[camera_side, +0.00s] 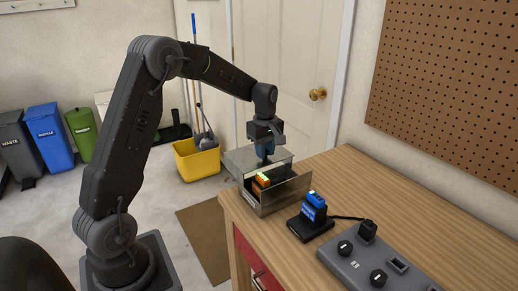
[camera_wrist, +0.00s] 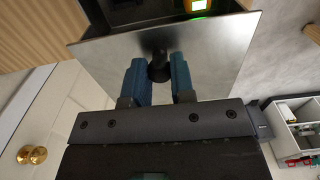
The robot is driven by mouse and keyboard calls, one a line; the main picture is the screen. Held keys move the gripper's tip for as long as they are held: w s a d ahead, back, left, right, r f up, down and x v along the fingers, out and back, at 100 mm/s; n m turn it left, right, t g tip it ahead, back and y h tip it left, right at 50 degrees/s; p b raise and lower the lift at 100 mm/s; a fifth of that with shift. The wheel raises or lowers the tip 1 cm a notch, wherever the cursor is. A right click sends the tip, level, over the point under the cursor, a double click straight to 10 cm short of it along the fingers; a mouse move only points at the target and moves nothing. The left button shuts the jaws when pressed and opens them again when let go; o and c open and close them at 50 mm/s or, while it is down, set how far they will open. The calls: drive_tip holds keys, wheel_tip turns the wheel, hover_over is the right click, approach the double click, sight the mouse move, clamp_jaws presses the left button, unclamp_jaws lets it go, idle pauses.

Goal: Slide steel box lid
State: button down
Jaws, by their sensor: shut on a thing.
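The steel box (camera_side: 284,195) stands on the left end of the wooden table, partly open, with an orange and green item (camera_side: 262,180) showing inside. Its flat steel lid (camera_side: 240,161) lies over the far part of the box; it also fills the middle of the wrist view (camera_wrist: 215,50). My gripper (camera_side: 265,152) is above the lid. In the wrist view my gripper (camera_wrist: 158,78) has its blue fingers on either side of the dark round knob (camera_wrist: 159,66) on the lid, shut on it. The far part of the box interior is hidden under the lid.
A blue device on a black stand (camera_side: 312,212) is close to the right of the box, with a cable to a grey control panel (camera_side: 375,260). The wooden table (camera_side: 365,187) is clear behind them. A yellow bucket (camera_side: 196,160) stands on the floor beyond.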

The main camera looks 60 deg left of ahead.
drive_tip(key=d, duration=0.8)
drive_tip(key=shift+d, duration=0.25)
drive_tip(key=c, duration=1)
unclamp_jaws()
drive_tip(key=shift+d, duration=0.1)
drive_tip(key=shift+o, duration=0.2)
wheel_tip(320, 180, up, 7)
drive_tip(key=shift+r, duration=0.1)
idle(0.3)
drive_tip(key=s+d+r+m+t, duration=0.2)
drive_tip(key=s+d+r+m, duration=0.25)
drive_tip(key=s, duration=0.25)
drive_tip(key=s+d+r+m+t, duration=0.1)
drive_tip(key=s+d+r+m, duration=0.2)
drive_tip(key=s+m, duration=0.25)
drive_tip(key=s+d+f+m+t, duration=0.1)
drive_tip(key=s+m, duration=0.3)
drive_tip(key=s, duration=0.2)
drive_tip(key=s+d+f+m+t, duration=0.1)
drive_tip(key=s+d+m, duration=0.1)
drive_tip(key=s+m, duration=0.2)
drive_tip(key=shift+s+f+t, duration=0.3)
drive_tip(key=shift+s, duration=0.55)
